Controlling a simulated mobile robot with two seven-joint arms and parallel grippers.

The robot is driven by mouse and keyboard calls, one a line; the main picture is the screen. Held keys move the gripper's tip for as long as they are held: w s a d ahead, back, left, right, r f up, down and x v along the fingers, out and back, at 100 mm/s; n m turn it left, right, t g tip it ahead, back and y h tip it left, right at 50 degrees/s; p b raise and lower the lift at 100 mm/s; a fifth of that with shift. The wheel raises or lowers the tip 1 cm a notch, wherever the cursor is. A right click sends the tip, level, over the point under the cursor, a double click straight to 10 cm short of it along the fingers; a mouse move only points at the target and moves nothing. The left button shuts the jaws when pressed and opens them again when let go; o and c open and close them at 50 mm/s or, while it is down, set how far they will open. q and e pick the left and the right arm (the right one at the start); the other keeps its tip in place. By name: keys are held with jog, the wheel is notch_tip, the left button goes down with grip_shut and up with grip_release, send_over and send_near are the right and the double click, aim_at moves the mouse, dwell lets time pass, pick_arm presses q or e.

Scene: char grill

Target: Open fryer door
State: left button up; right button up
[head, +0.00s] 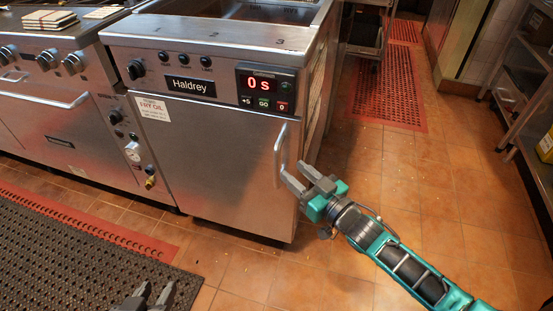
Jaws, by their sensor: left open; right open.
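The fryer (215,60) stands in the middle of the head view, with a control panel reading "0 s". Its metal door (214,160) looks closed against the body. The door handle (280,155) is a vertical bar near the door's right edge. My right gripper (294,178) is open, with its fingertips at the lower part of the handle. I cannot tell whether the handle lies between the fingers or whether they touch it. My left gripper (152,290) is open and empty at the bottom edge, low in front of the fryer and well away from the door.
A grill (55,110) with knobs and an oven handle stands left of the fryer. A dark mat (70,255) and a red mat (390,85) lie on the tiled floor. Metal shelving (525,90) stands at the right. The floor before the door is clear.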

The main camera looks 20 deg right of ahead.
aim_at(279, 159)
jog(key=b+x, duration=0.1)
jog(key=x, duration=0.6)
jog(key=shift+w+a+b, duration=0.1)
jog(key=shift+w+b, duration=0.25)
jog(key=shift+b, duration=0.05)
grip_shut()
